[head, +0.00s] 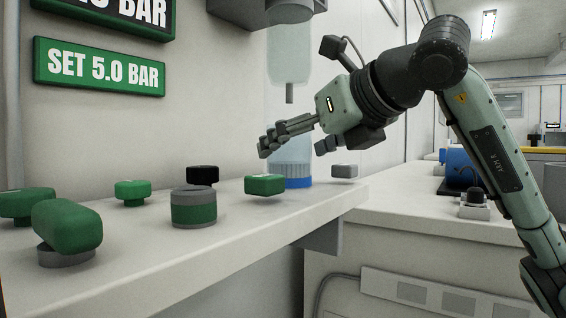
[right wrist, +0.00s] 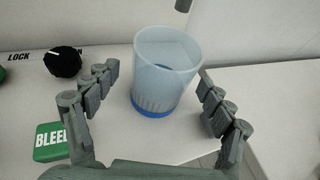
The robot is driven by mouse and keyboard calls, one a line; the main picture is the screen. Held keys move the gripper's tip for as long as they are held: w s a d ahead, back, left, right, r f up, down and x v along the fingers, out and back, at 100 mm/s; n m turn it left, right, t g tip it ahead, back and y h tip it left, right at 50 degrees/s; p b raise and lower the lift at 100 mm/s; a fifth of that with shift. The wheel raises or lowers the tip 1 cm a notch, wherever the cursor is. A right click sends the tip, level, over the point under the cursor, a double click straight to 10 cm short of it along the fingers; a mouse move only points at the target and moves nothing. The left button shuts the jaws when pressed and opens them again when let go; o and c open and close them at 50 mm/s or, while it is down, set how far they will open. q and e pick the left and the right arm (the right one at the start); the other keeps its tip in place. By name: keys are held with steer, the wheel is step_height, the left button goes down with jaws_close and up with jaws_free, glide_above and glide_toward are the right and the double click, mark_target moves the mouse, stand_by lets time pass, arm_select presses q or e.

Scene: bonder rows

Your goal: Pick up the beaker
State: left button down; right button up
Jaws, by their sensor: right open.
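The beaker (right wrist: 165,68) is a translucent cup with a blue base ring. In the right wrist view it stands upright between and just beyond the open fingers of my right gripper (right wrist: 152,112). In the head view the beaker (head: 292,172) stands on the pale ledge, below a clear hanging vessel. My right gripper (head: 296,142) is in front of the beaker's upper part there and hides some of it. The fingers are spread and hold nothing. I cannot tell whether any finger touches the beaker. My left gripper is not in view.
The ledge (head: 120,262) carries a green button (head: 265,185), a black knob (head: 202,174), a green-banded cylinder (head: 194,207) and a large green knob (head: 66,225) near the beaker. The clear vessel (head: 289,55) with a nozzle hangs above. A lower counter (head: 420,225) lies to the right.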

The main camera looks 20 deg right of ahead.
mark_target(278, 162)
steer(key=x, duration=0.6)
steer(key=shift+w+f, duration=0.2)
steer(key=shift+f, duration=0.15)
steer(key=c, duration=1.4)
